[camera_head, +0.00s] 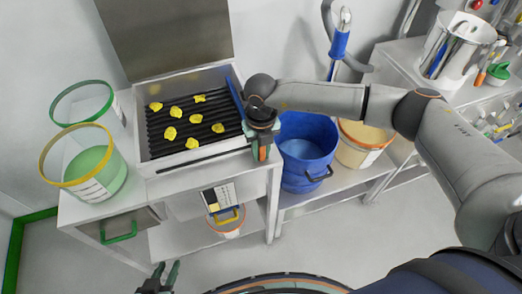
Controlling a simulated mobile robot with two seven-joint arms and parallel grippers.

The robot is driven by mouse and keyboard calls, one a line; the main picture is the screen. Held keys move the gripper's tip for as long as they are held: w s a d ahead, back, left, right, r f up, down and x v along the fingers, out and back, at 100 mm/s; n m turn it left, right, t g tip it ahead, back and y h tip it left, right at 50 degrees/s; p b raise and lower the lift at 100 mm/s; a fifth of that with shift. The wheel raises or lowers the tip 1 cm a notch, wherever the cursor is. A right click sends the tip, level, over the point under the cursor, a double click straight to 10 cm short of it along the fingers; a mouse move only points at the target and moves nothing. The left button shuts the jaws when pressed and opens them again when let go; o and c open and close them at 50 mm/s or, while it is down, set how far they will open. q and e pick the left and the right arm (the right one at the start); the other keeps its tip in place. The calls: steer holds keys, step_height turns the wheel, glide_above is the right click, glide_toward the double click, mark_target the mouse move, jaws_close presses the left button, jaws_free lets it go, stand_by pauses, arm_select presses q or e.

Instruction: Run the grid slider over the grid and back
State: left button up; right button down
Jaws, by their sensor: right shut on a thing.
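The grid (170,117) is a dark ribbed surface inside a pale metal box on the bench, with several yellow lumps lying on it. The grid slider (235,96) shows as a thin blue bar at the right end of the grid. My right gripper (262,148) is at the right front corner of the box, shut on the grid slider. Its wrist hides the near part of the slider and the grip itself. My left gripper (164,275) is low at the bottom edge of the picture, open and empty, away from the bench.
Left of the box stand a yellow-rimmed tub (88,170) with green contents and a green-rimmed clear tub (82,102). A raised grey panel (165,35) backs the box. A blue bucket (305,150) and an orange-rimmed bucket (362,145) stand to the right.

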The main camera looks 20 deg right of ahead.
mark_target(210, 174)
stand_by(0.5)
steer(key=shift+s+a+b, duration=0.1)
steer(key=shift+a+b, duration=1.2)
steer(key=shift+a, duration=3.1)
steer(key=shift+s+a+b, duration=0.1)
steer(key=shift+a+b, duration=0.9)
steer(key=shift+a, duration=1.6)
